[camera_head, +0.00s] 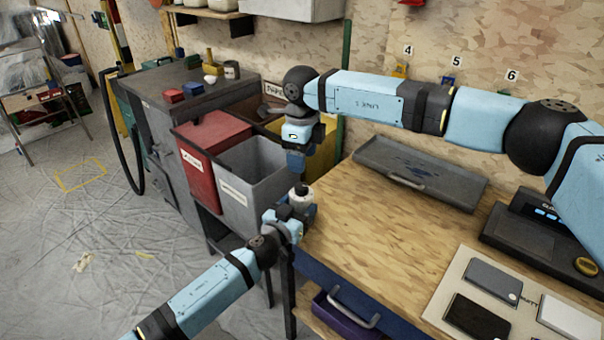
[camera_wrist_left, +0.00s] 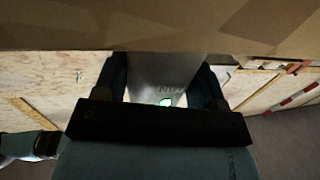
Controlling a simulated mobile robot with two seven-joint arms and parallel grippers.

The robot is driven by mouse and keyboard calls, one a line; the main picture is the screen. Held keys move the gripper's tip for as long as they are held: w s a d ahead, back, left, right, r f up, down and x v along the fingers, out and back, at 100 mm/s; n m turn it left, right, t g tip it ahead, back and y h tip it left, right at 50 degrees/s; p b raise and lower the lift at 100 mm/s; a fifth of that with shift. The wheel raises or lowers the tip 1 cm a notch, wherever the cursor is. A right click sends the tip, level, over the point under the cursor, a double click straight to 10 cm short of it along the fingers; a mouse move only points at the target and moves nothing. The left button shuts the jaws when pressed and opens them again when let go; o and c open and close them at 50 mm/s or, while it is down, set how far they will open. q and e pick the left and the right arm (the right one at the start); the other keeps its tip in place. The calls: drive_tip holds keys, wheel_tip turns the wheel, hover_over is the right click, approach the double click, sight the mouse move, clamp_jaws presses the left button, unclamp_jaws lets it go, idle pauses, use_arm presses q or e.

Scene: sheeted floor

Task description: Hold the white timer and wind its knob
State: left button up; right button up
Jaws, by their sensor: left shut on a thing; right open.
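The white timer (camera_head: 304,200) with a dark knob (camera_head: 301,188) on top is upright at the near left corner of the wooden workbench. My left gripper (camera_head: 296,209) is shut on the timer from the lower left. In the left wrist view, the pale body of the timer (camera_wrist_left: 165,78) sits between the two dark fingers of my left gripper (camera_wrist_left: 160,88). My right gripper (camera_head: 297,166) points down just above the knob, open, with a small gap below it. Its fingertips are small and dark here.
The workbench (camera_head: 370,240) is bare right of the timer. A grey tray (camera_head: 420,176) lies at its back; a mat with several flat devices (camera_head: 490,277) and a dark scale-like device (camera_head: 530,235) lie right. Red (camera_head: 205,140) and grey (camera_head: 250,165) bins stand left behind the timer.

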wheel_tip(320, 180, up, 4)
drive_tip(key=shift+f, duration=0.2)
use_arm(q)
drive_tip(key=o, duration=1.1)
